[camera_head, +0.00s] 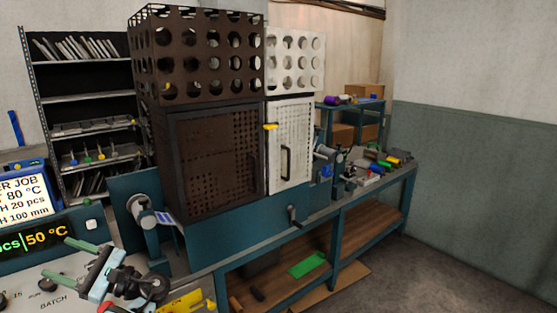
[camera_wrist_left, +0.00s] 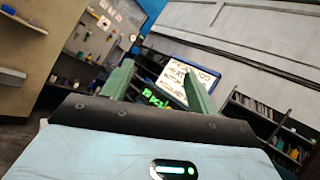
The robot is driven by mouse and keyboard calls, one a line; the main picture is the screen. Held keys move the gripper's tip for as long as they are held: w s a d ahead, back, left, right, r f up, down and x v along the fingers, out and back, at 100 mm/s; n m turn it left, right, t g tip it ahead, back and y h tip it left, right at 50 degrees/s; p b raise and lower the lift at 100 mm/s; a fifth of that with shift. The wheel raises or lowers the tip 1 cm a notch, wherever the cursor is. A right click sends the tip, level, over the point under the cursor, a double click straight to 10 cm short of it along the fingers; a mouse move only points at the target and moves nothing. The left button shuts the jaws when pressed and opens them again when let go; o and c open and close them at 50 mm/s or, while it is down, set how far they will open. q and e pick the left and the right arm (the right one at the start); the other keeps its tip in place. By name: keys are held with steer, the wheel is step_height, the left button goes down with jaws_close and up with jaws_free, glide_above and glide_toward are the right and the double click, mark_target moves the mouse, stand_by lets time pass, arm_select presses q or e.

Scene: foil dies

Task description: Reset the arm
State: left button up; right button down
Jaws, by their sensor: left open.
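My left gripper (camera_head: 58,257) is at the lower left of the head view, in front of the control panel. Its two green fingers are apart, with nothing between them. In the left wrist view the open fingers (camera_wrist_left: 158,70) point toward a lit display screen (camera_wrist_left: 172,80), which stands beyond them. The same screen (camera_head: 25,197) is at the left edge of the head view. My right gripper is in neither view.
A teal bench (camera_head: 240,246) carries a machine with a brown perforated guard (camera_head: 215,150) and a white perforated door (camera_head: 291,143). A black shelf (camera_head: 80,80) stands behind on the left. Tools (camera_head: 375,163) lie at the bench's right end. Floor at the right is clear.

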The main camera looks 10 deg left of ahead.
arm_select(q)
steer(key=w+f+m+t+h, duration=0.2)
steer(key=w+f+t+h, duration=0.7)
steer(key=w+f+t, duration=0.45)
steer(key=w+d+r+n+t+h, duration=0.2)
steer(key=w+d+n+t+h, duration=0.75)
steer(key=d+h, duration=0.4)
steer(key=s+d+f+g, duration=0.2)
steer(key=s+d+f, duration=0.4)
steer(key=s+f, duration=0.45)
steer(key=s+d+f+g, duration=0.2)
steer(key=s+d+f, duration=0.3)
steer(key=s+f, duration=0.5)
steer(key=s+d+f+g, duration=0.1)
steer(key=s+d+f, duration=0.1)
steer(key=s, duration=0.6)
steer(key=s+d+f+g+h+b, duration=0.1)
steer(key=s+d+f, duration=0.2)
steer(key=s, duration=0.6)
steer(key=s+d+f+g+h+b, duration=0.1)
steer(key=s+d+f, duration=0.1)
steer(key=s, duration=0.6)
steer(key=shift+s+d+f+g, duration=0.2)
steer(key=shift+d+f+g, duration=0.1)
steer(key=shift+d, duration=0.55)
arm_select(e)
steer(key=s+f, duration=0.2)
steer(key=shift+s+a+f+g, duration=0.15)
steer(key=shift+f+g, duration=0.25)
